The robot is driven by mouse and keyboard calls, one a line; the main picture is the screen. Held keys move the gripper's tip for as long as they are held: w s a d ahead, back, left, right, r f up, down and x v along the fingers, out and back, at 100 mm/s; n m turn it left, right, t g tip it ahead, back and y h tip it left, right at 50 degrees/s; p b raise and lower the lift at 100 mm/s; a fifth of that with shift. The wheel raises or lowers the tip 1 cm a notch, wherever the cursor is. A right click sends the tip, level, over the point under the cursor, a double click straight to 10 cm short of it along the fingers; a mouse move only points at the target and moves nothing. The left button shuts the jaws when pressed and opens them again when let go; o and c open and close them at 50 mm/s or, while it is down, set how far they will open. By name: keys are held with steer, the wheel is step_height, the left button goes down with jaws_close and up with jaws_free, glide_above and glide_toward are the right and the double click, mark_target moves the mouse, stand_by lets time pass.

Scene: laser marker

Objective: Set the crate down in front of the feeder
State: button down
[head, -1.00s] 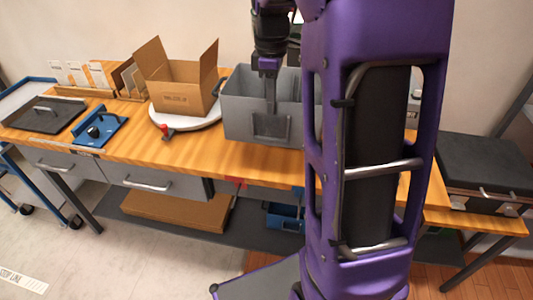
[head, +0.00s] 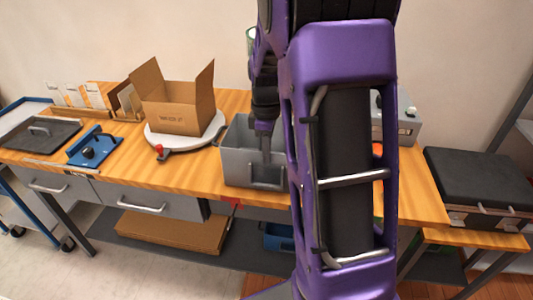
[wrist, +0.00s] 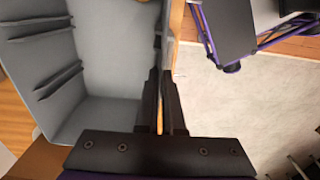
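The grey open crate (head: 238,168) is upright at the table's front edge, in the middle of the head view. My gripper (head: 266,158) points down at its near wall. In the wrist view my gripper (wrist: 166,105) has its fingers close together on the wall of the crate (wrist: 105,60). The inside of the crate shows ridges and looks empty where visible. I cannot tell whether its base touches the table. My purple arm hides the crate's right part. A grey machine (head: 408,125) behind my arm may be the feeder; it is partly hidden.
A cardboard box (head: 180,118) stands open on a white round plate (head: 200,139), left of the crate. A blue fixture (head: 94,146) and a dark tray (head: 38,134) lie farther left. A black-topped case (head: 478,178) is at right. Bare wooden table (head: 150,176) shows in front.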

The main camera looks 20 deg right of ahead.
steer(key=shift+f, duration=0.2)
steer(key=c, duration=1)
jaws_free()
steer(key=shift+c, duration=0.2)
steer(key=shift+r, duration=0.15)
step_height(320, 180, up, 12)
steer(key=p, duration=0.1)
steer(key=shift+w+r, duration=0.1)
